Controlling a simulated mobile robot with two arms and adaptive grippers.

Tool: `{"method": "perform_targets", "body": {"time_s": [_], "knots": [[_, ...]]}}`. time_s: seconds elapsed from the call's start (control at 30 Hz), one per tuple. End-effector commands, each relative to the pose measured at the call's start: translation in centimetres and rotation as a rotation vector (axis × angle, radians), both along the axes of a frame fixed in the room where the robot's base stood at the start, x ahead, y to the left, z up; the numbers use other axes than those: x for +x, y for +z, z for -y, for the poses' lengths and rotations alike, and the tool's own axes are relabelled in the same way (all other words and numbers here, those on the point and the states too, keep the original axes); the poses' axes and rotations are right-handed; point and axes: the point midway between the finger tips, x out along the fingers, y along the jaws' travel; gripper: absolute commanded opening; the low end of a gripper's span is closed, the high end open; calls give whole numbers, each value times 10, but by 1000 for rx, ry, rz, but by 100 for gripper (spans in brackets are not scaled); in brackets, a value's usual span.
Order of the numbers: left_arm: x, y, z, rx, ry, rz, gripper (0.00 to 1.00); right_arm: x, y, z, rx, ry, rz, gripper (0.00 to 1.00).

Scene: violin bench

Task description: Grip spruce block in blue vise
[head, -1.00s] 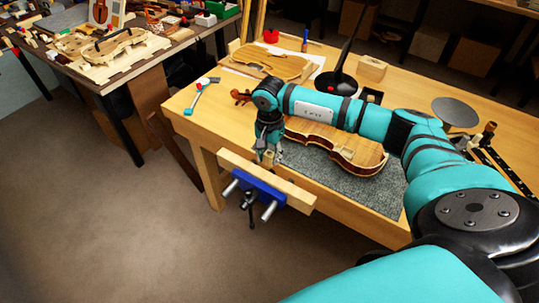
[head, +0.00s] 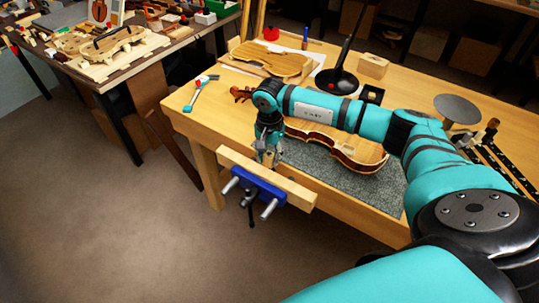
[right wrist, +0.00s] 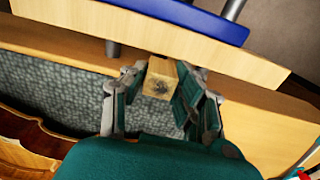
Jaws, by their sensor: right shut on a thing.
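The spruce block (right wrist: 160,80) is a small pale wooden piece with a dark-marked end, held between the fingers of my right gripper (right wrist: 160,95). In the head view my right gripper (head: 268,158) points down at the bench's front edge, just behind the vise's wooden jaw; the block is mostly hidden there. The blue vise (head: 259,186) is mounted on the front of the bench, with a long wooden jaw board (head: 295,192). Its blue part (right wrist: 185,17) shows at the top of the right wrist view. I cannot tell whether the block is down between the jaws. My left gripper is not in view.
A violin (head: 335,147) lies on a grey mat (head: 320,172) close behind the gripper. A hammer (head: 197,95) lies at the bench's left end. Open floor lies left of the bench.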

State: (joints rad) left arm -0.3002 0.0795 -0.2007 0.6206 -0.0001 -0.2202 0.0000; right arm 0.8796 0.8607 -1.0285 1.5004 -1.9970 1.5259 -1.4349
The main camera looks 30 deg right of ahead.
Motion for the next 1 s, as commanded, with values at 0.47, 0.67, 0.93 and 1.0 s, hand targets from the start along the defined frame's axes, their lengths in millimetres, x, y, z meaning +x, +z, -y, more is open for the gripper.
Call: {"method": "perform_targets", "body": {"time_s": [0.47, 0.67, 0.93, 1.0], "knots": [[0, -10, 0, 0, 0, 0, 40, 0, -11, 0, 0, -1, 1, 12], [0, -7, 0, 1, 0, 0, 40, 0, -7, 0, 0, 0, 0, 12], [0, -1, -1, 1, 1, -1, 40, 0, 4, 0, 0, 0, 1, 12], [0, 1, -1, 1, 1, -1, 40, 0, 7, 0, -1, 0, 1, 12]]}}
